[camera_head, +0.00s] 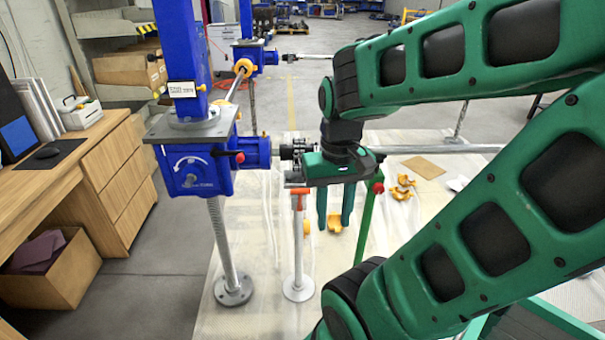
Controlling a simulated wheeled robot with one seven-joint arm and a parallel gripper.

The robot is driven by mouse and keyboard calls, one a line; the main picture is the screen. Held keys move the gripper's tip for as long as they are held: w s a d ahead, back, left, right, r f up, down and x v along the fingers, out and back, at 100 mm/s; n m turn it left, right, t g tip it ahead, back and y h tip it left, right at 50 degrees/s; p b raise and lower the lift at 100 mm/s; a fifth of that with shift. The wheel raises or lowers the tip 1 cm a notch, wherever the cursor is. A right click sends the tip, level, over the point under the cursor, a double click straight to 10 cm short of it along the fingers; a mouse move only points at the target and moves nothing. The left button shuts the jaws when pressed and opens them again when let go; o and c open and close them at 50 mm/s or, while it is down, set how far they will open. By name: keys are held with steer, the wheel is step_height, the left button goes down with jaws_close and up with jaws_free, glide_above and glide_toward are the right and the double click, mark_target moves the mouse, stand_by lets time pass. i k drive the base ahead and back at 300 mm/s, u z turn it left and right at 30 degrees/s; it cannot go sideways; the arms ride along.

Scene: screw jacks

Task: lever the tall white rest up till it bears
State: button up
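The tall white rest (297,252) stands upright on a round white foot in the middle of the view, right of the blue screw jack (200,165). An orange cross-piece (298,192) sits near its top, under a small grey head (297,185). The head is close below the shaft coupling (288,151); I cannot tell whether they touch. My gripper (335,228) points down just right of the rest, its two dark green fingers apart with nothing seen held between them. My wrist hides part of the shaft line above.
A grey shaft (440,149) runs right behind my arm. A green stand (368,222) with a red knob is close right of my gripper. Yellow-orange pieces (401,188) and cardboard (424,167) lie on the pale floor sheet. A wooden desk (90,165) stands left.

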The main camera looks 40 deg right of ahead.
mark_target(300, 192)
steer(key=z, duration=0.65)
steer(key=i, duration=1)
steer(key=z, duration=1.1)
steer(key=k, duration=1.5)
steer(key=u, duration=0.4)
steer(key=i, duration=1)
